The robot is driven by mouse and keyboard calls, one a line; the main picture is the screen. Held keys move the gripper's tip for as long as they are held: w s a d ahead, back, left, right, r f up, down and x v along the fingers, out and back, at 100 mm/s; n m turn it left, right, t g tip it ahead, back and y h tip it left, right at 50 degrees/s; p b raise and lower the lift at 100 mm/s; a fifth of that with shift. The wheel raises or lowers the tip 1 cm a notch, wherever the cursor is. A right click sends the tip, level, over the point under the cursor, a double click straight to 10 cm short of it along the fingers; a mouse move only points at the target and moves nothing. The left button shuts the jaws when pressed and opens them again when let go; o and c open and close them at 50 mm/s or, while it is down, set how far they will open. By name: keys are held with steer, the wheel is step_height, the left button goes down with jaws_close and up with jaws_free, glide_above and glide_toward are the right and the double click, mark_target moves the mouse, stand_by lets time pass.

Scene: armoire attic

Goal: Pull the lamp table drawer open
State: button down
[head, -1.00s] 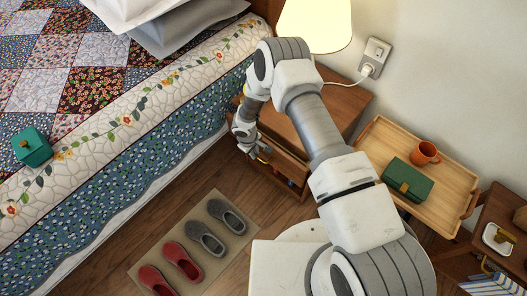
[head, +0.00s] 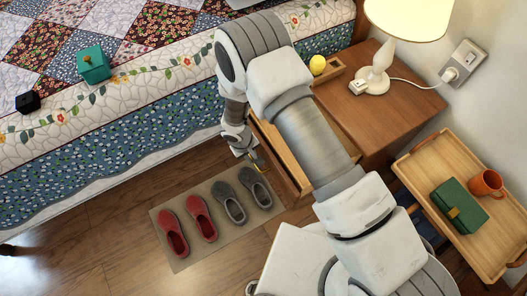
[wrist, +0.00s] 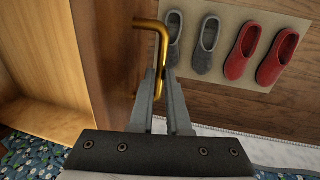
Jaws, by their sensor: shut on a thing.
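The wooden lamp table (head: 390,125) stands beside the bed with a lit lamp (head: 375,72) on top. Its drawer (head: 287,158) is pulled out toward the bedside floor, and its pale inside shows, partly hidden behind my arm. In the wrist view the open drawer (wrist: 45,45) is at the left, with its dark front beside the fingers. My gripper (wrist: 160,78) is shut on the brass drawer handle (wrist: 160,38). In the head view my gripper (head: 254,160) is low in front of the drawer, above the floor near the grey slippers.
The bed (head: 110,130) lies close along the left, carrying a teal box (head: 93,65) and a black box (head: 28,102). A mat (head: 170,250) with red and grey slippers covers the floor below. A tray table (head: 430,165) with a green box and orange mug stands at right.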

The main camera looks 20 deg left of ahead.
steer(key=shift+s+a, duration=0.3)
steer(key=shift+a, duration=0.05)
steer(key=c, duration=1.2)
jaws_free()
steer(key=shift+o, duration=0.2)
steer(key=shift+r, duration=0.15)
step_height(320, 180, up, 17)
steer(key=s+a+p, duration=0.1)
steer(key=s+p, duration=0.1)
steer(key=p, duration=0.2)
steer(key=shift+s+a, duration=0.25)
steer(key=shift+a, duration=0.15)
